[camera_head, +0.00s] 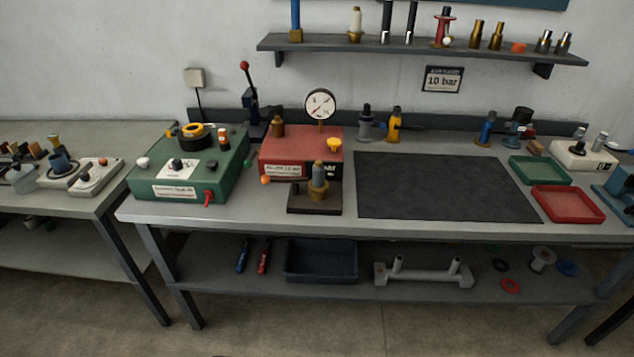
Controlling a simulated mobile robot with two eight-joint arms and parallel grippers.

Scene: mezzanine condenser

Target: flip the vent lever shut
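Neither of my grippers is in view. A red box (298,143) with a round gauge (321,105) stands in the middle of the bench. An orange-tipped handle (265,180) sticks out at its lower left front, and a yellow knob (334,146) sits at its right. A green box (192,165) to the left carries a small red lever (208,197) hanging at its front. Behind, a tall black lever with a red ball (244,66) stands upright. I cannot tell which of these is the vent lever, or its exact position.
A brass fitting (319,178) on a dark block (315,202) stands in front of the red box. A black mat (440,184) lies clear to the right. Green (536,182) and red (567,216) trays lie at the right. A shelf (420,49) with fittings hangs above.

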